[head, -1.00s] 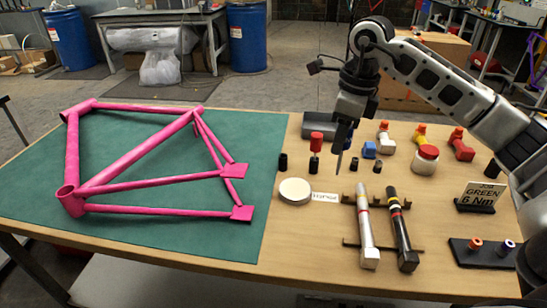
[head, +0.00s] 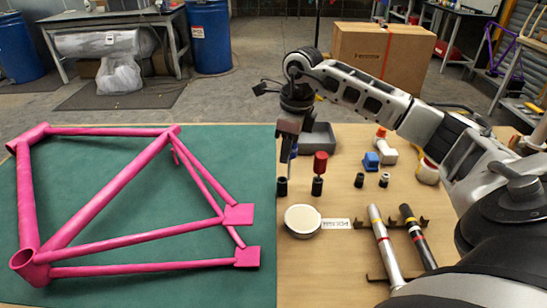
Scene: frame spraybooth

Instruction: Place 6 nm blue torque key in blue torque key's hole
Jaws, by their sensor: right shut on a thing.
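My right gripper (head: 288,158) hangs pointing down above the left black holder (head: 282,187) near the green mat's edge. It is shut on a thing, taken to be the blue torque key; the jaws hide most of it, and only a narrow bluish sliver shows. I cannot tell whether its lower end touches the holder. A red key (head: 320,162) stands upright in the black holder (head: 317,187) just right of it. Two more small black holders (head: 359,180) (head: 384,180) stand further right. My left gripper is not in view.
A pink bike frame (head: 125,205) lies on the green mat (head: 130,250) at left. A white round disc (head: 303,221) and label lie in front of the holders. A grey tray (head: 318,140) is behind.

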